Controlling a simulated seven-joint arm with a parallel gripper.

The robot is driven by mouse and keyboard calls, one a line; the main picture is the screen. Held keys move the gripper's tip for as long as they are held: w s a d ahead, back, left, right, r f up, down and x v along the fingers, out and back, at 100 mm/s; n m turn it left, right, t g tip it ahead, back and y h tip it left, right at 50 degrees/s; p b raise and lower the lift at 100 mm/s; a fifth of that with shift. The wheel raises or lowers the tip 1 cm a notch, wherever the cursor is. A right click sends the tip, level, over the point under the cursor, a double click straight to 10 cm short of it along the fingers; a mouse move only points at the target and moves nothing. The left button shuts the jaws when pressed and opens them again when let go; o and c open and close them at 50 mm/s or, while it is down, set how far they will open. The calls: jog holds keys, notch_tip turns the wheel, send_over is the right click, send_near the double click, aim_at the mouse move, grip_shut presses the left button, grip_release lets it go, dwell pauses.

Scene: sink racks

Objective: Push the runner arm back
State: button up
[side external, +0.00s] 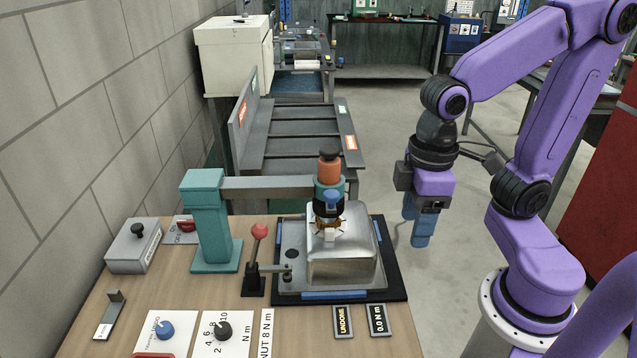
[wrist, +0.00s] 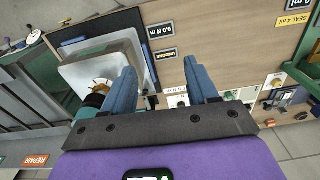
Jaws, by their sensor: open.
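The runner arm (side external: 268,188) is a grey bar reaching right from a teal post (side external: 205,222). At its end hangs the runner (side external: 329,170), orange above with a teal collar and a blue knob. The runner stands over a shiny metal sink bowl (side external: 350,262) lying upside down in a fixture. My gripper (side external: 415,230), with blue fingers, hangs to the right of the fixture, apart from the runner arm, open and empty. In the wrist view its spread fingers (wrist: 160,72) have bench surface between them, and the bowl (wrist: 92,70) is at left. The runner's lower end is partly hidden there.
A red-knobbed lever (side external: 257,245) stands at the fixture's left front. Signs reading UNDONE (side external: 343,321) and 0.0 N m (side external: 378,319) lie on the front of the wooden bench (side external: 110,335). A grey rack (side external: 300,150) stands behind.

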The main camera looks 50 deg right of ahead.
jog(key=w+a+r+m, duration=0.2)
jog(key=w+r+m, duration=0.5)
jog(key=w+m, duration=0.2)
jog(key=m, duration=1.1)
send_near(330, 194)
jog(key=shift+m, duration=0.3)
notch_tip(330, 194, down, 8)
jog(key=shift+f, duration=0.15)
grip_shut()
jog(key=shift+a, duration=0.15)
